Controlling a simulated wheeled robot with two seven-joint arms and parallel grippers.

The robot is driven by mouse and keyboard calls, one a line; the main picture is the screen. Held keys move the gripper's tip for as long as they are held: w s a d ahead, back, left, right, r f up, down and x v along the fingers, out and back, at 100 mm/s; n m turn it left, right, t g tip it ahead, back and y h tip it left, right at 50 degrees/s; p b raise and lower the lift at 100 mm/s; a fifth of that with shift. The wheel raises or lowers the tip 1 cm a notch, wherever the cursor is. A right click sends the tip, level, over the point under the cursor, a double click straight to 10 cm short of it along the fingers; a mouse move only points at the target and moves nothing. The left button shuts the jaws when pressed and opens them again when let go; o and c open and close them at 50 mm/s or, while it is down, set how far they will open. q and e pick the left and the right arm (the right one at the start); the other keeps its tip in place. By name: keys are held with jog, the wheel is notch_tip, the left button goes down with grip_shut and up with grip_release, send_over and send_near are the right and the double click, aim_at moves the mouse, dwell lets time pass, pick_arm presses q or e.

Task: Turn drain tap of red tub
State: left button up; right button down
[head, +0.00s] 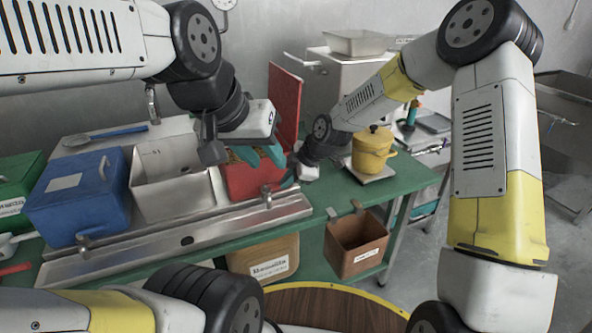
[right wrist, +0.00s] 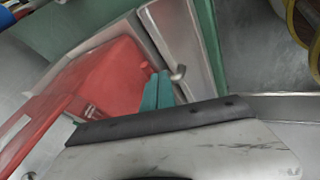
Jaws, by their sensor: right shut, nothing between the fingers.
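The red tub (head: 238,184) stands on the green bench at the right end of the row of tubs; its top is partly hidden by my left gripper. Its drain tap (head: 267,195) sticks out at the front, over the metal trough, and shows in the right wrist view (right wrist: 178,72). My left gripper (head: 260,156) is above the red tub, its teal fingers apart and seemingly empty. My right gripper (head: 288,179) is shut and empty by the tub's right front corner. In the right wrist view its teal fingers (right wrist: 157,90) lie close together, just beside the tap.
A metal tub (head: 170,195) and a blue tub (head: 80,205) stand left of the red tub. A red board (head: 285,97) stands behind it. A yellow pot (head: 372,150) sits on a scale to the right. A brown box (head: 356,243) hangs at the bench's front.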

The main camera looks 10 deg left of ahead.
dwell(0.3)
jog(key=shift+w+a+n, duration=0.2)
jog(key=shift+w+n, duration=0.2)
jog(key=shift+w, duration=0.4)
